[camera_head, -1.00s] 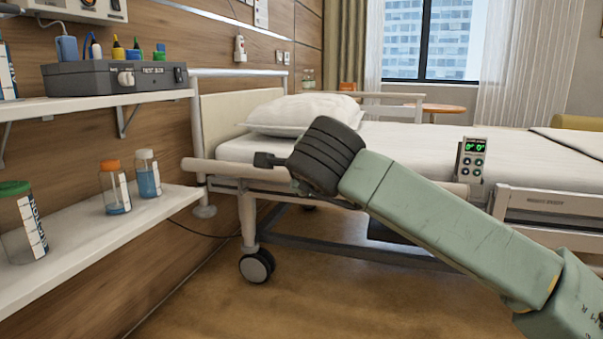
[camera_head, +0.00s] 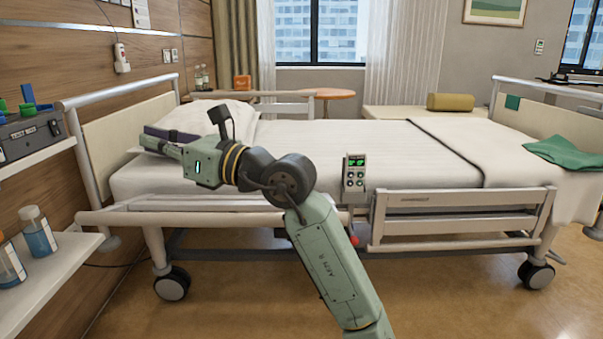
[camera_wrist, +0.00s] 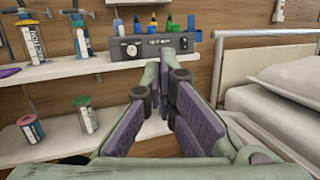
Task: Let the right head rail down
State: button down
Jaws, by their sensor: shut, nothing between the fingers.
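The near-side head rail (camera_head: 200,212) is a pale bar along the left part of the bed. It lies beside the mattress, below its top. My gripper (camera_head: 152,140) is above the head end of the mattress in the head view, pointing left toward the headboard side. It is apart from the rail. In the wrist view my gripper (camera_wrist: 170,72) has its purple-padded fingers together at the tips, holding nothing. A small red part (camera_head: 354,239) shows low beside my arm, under the control box (camera_head: 354,172).
The near-side foot rail (camera_head: 455,215) is to the right. The far head rail (camera_head: 250,96) stands up behind the pillow (camera_head: 220,108). Wall shelves (camera_head: 45,265) with bottles are at the left. The floor (camera_head: 440,300) in front of the bed is clear.

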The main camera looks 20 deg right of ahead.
jog(key=w+d+r+m+t+y+p, duration=0.1)
jog(key=d+r+m+t+y+p, duration=0.25)
jog(key=d+r+m+p, duration=0.5)
jog(key=w+d+f+m+t+h+p, duration=0.35)
jog(key=d+m+t+h+p, duration=0.5)
jog(key=m, duration=0.95)
jog(key=s+d+f+m+g+h+p, duration=0.1)
jog(key=s+d+f+m+h+p, duration=0.2)
jog(key=f+m+h+p, duration=0.4)
jog(key=s+d+f+m+g+h+p, duration=0.2)
jog(key=f+m+h, duration=0.3)
jog(key=f+m, duration=0.4)
jog(key=s+d+f+m+g+h+p, duration=0.1)
jog(key=s+d+f+m+h+p, duration=0.2)
jog(key=f+m+h+p, duration=0.4)
jog(key=w+d+f+y+b, duration=0.1)
jog(key=w+d+f+b, duration=0.1)
jog(key=w, duration=0.7)
jog(key=shift+d+f+b, duration=0.2)
jog(key=shift+f+b, duration=0.15)
jog(key=shift+f, duration=0.2)
jog(key=shift+m, duration=0.25)
